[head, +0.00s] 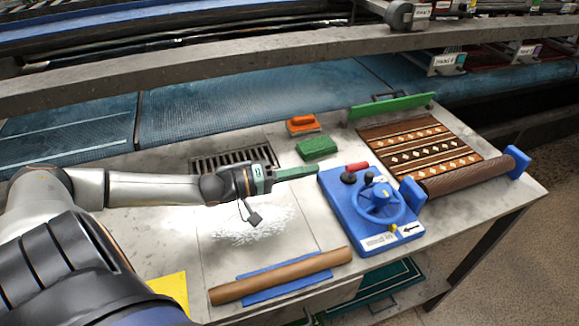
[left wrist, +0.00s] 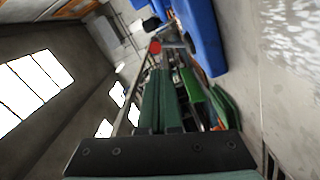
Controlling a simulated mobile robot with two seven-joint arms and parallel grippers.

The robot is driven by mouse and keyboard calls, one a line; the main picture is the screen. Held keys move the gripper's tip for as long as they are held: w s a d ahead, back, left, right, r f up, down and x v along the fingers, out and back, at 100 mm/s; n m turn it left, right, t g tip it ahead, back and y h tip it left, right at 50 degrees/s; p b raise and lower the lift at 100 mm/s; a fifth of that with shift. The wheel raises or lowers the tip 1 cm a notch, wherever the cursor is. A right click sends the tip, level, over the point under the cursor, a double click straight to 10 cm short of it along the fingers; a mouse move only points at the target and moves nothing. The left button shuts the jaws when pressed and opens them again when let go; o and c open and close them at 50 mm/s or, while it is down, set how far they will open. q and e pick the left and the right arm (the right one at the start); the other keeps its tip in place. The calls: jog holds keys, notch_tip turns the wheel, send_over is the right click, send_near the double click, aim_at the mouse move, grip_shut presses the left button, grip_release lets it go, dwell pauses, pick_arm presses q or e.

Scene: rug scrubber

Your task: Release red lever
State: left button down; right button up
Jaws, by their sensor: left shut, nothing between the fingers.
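The red lever (head: 358,166) is at the far edge of the blue control base (head: 345,212), which also carries a blue handwheel (head: 381,203) and black knobs. My left gripper (head: 317,170) is shut and empty, with its green fingers pointing right toward the lever from the left. A small gap shows between the fingertips and the lever. In the left wrist view, the fingers (left wrist: 163,100) lie close together, with the lever's round red end (left wrist: 155,47) beyond their tips. The blue base (left wrist: 204,40) is to their right there. My right gripper is out of view.
A green block (head: 317,147) and an orange-handled brush (head: 302,124) lie behind the fingers. A patterned rug (head: 420,146) is partly rolled at the right, with a green bar (head: 392,106) behind it. A brown roll (head: 280,277) lies at the front.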

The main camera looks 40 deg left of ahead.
pick_arm(q)
jog(key=shift+p+v, duration=0.5)
jog(key=shift+v, duration=1.5)
